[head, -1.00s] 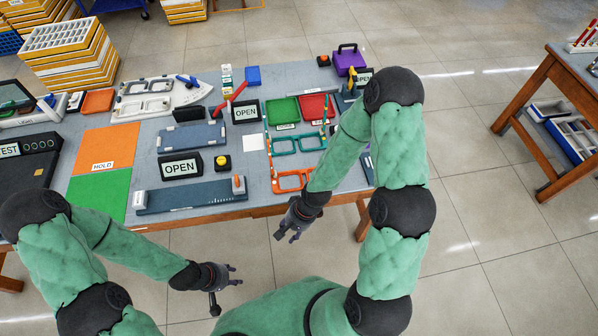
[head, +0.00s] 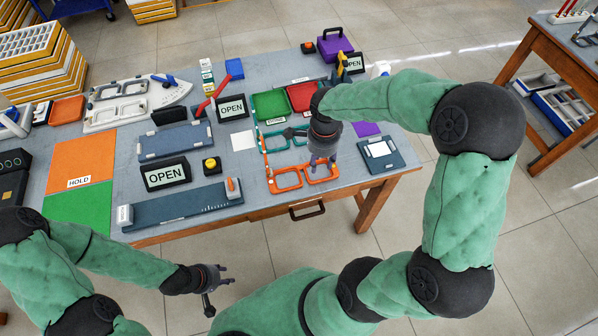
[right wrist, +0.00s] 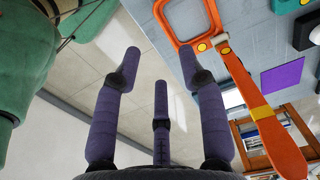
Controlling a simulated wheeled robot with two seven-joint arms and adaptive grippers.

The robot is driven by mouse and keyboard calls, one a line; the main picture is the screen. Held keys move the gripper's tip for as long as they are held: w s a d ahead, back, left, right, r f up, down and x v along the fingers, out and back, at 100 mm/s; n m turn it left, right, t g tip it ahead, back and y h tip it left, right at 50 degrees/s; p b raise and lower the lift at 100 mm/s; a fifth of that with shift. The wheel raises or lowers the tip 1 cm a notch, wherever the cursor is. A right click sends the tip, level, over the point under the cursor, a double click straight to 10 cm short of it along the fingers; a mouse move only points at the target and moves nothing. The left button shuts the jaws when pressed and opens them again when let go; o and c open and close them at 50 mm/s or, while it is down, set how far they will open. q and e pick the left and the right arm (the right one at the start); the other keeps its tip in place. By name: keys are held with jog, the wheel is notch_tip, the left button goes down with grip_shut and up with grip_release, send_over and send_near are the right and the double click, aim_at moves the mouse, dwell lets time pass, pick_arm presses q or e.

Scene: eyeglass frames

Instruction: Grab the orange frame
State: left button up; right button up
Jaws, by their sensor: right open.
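The orange frame (head: 287,190) lies near the front edge of the table, its left lens opening in plain view. My right gripper (head: 320,170) is above its right part and hides some of it. In the right wrist view the orange frame (right wrist: 256,98) is at upper right, outside the fingers, with a long temple slanting down right. The right gripper's fingers (right wrist: 160,65) are spread with nothing between them. My left gripper (head: 224,277) is open and empty in front of the table, above the floor.
A teal frame (head: 273,145) lies just behind the orange one, partly hidden by my right arm. Green (head: 271,104) and red (head: 305,95) trays stand behind it. A dark blue stand (head: 381,154) is at the right. A long blue fixture (head: 180,207) lies at front left.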

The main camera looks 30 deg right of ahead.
jog(key=b, duration=0.2)
send_over(316, 183)
jog(key=f, duration=0.5)
jog(key=shift+d+f, duration=0.2)
jog(key=shift+d, duration=0.2)
jog(key=shift+a+f+b, duration=0.2)
jog(key=shift+f+b, duration=0.35)
jog(key=shift+f, duration=0.8)
jog(key=shift+a+f+b, duration=0.15)
jog(key=shift+f+b, duration=0.4)
jog(key=shift+f, duration=0.75)
jog(key=shift+r, duration=0.1)
grip_shut()
